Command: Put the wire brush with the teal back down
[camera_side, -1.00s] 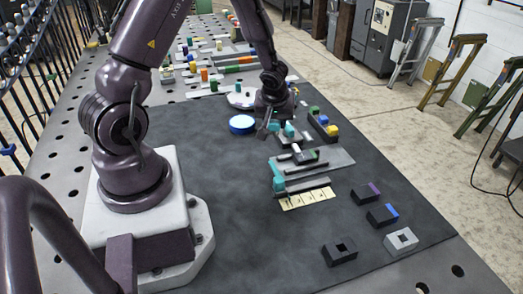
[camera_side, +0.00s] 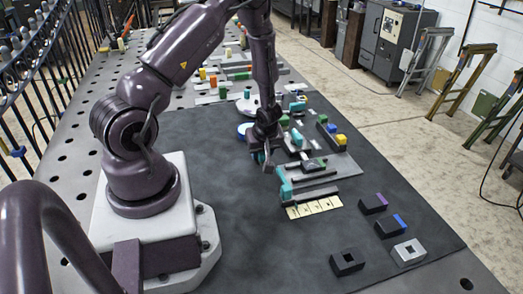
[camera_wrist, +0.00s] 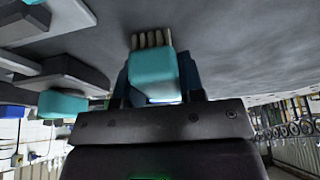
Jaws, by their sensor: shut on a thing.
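My gripper (camera_side: 262,155) hangs low over the dark mat, left of the grey plate. In the wrist view my gripper (camera_wrist: 155,80) is shut on the wire brush (camera_wrist: 153,70). The brush's teal back sits between the two fingers, and its pale bristles stick out beyond it. In the side view the brush is small and mostly hidden by the gripper; I cannot tell whether it touches the mat.
A grey plate (camera_side: 325,172) carries dark bars and a teal piece (camera_side: 284,186). A paper strip (camera_side: 314,207) lies in front. Several dark blocks (camera_side: 347,262) lie front right. The mat (camera_side: 235,205) is bare at front left.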

